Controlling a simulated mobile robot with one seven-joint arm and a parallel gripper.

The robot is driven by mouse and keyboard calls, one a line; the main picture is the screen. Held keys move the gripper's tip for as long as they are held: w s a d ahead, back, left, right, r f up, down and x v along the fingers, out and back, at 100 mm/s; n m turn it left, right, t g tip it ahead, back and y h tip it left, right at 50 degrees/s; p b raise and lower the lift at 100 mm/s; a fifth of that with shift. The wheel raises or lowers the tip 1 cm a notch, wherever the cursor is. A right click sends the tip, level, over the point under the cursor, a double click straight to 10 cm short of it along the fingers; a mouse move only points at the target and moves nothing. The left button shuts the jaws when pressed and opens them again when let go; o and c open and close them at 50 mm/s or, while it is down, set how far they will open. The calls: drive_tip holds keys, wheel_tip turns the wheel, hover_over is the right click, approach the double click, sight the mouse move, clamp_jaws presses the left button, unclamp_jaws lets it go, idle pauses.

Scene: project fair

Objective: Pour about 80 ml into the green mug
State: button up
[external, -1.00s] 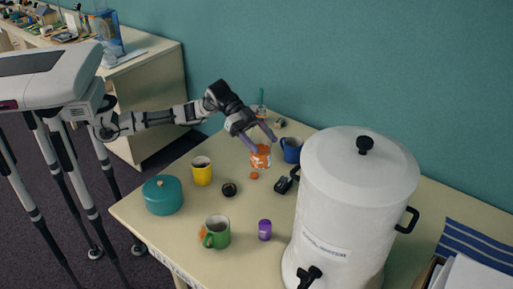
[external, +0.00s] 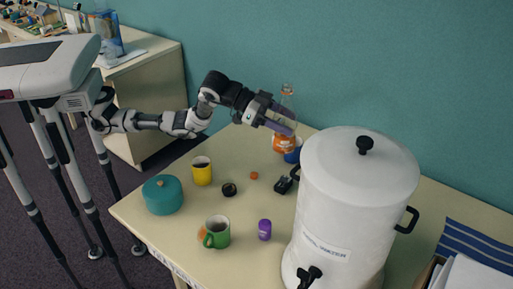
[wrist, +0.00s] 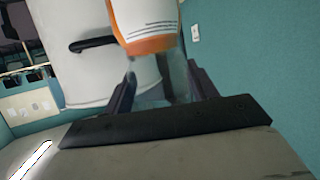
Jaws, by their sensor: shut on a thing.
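The green mug (external: 216,234) stands upright near the front of the table, its handle towards the camera. A clear bottle (external: 287,92) with an orange and white label is held roughly upright near the back of the table. It also shows in the wrist view (wrist: 145,25), between the two fingers. My gripper (external: 286,121) is shut on the bottle around its upper part. The bottle looks lifted above the table, apart from the green mug, to its right and further back. The liquid level in the bottle cannot be made out.
A large white urn (external: 345,210) fills the right side. A blue mug (external: 293,156) is partly hidden behind the bottle. A yellow mug (external: 202,174), teal pot (external: 162,195), dark ring-shaped item (external: 229,189), purple container (external: 264,229) and black item (external: 283,185) stand around.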

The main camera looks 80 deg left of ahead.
sight(274, 141)
drive_tip(key=shift+s+d+f+n+t+y+p, duration=0.1)
drive_tip(key=shift+s+d+n+t+y+p, duration=0.1)
drive_tip(key=shift+d+n+y, duration=0.25)
drive_tip(key=shift+s+d+n+t+y+p, duration=0.1)
drive_tip(key=shift+d+n+y+p, duration=0.1)
drive_tip(key=shift+d+n+y, duration=0.25)
drive_tip(key=s+d+f+n+y+p, duration=0.1)
drive_tip(key=y, duration=0.1)
drive_tip(key=s+d+f+n+y+p, duration=0.1)
drive_tip(key=s+d+n+y, duration=0.1)
drive_tip(key=shift+d, duration=0.2)
drive_tip(key=s+d+f+n+g+y+p, duration=0.1)
drive_tip(key=s+d+f+n+y+p, duration=0.2)
drive_tip(key=s, duration=0.8)
drive_tip(key=s+d+f+n+g+y+p, duration=0.1)
drive_tip(key=s+d+n+y, duration=0.4)
drive_tip(key=s, duration=0.7)
wheel_tip(274, 141, down, 16)
drive_tip(key=d+m+h, duration=0.1)
drive_tip(key=shift+r, duration=0.15)
drive_tip(key=shift+s, duration=0.15)
